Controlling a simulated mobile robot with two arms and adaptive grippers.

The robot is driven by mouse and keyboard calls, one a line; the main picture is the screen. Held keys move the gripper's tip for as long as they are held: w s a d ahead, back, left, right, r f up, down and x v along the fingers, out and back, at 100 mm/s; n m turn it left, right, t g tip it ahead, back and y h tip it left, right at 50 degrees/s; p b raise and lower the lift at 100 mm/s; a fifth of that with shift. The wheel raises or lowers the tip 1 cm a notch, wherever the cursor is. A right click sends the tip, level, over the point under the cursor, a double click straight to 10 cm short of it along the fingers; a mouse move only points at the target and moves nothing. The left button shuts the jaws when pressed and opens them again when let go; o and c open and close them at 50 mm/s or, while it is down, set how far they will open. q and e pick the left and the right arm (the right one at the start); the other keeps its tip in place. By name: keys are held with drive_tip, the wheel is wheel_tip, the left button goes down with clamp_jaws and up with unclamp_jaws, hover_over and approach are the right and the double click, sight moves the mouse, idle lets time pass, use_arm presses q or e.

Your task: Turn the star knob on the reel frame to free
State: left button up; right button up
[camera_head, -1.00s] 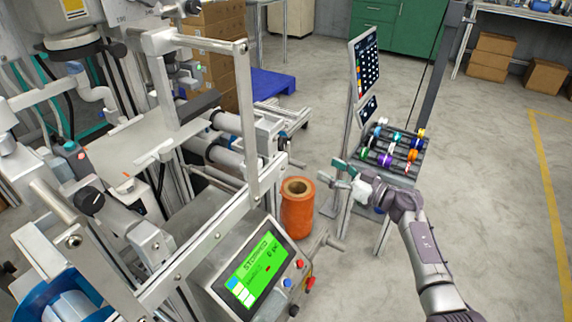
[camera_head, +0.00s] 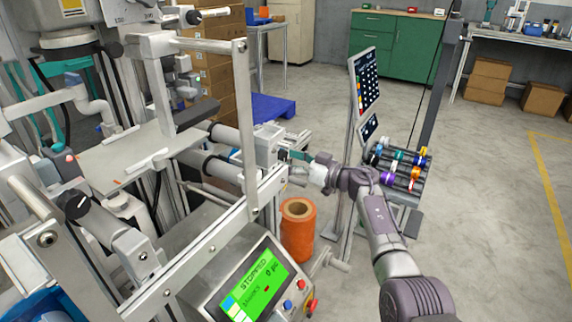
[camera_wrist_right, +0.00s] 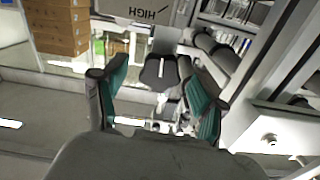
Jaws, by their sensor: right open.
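In the right wrist view a dark knob with a white mark (camera_wrist_right: 153,76), apparently the star knob, shows beyond and between my fingers. In the head view a small dark part (camera_head: 282,154) at the end of the reel frame's roller block (camera_head: 266,143) seems to be the same knob, partly hidden by my fingers. My right gripper (camera_head: 292,159) is at this block, its green-padded fingers open around an empty gap; it also shows in the wrist view (camera_wrist_right: 158,92). Whether it touches the knob I cannot tell. My left gripper is out of view.
An orange roll (camera_head: 298,235) stands below the gripper. A control panel reading STOPPED (camera_head: 250,285) is at the front. A sign stand (camera_head: 366,80) and a rack of coloured reels (camera_head: 402,165) are close to my right arm. Open floor lies to the right.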

drive_tip(key=shift+w+a, duration=0.3)
drive_tip(key=shift+a, duration=0.15)
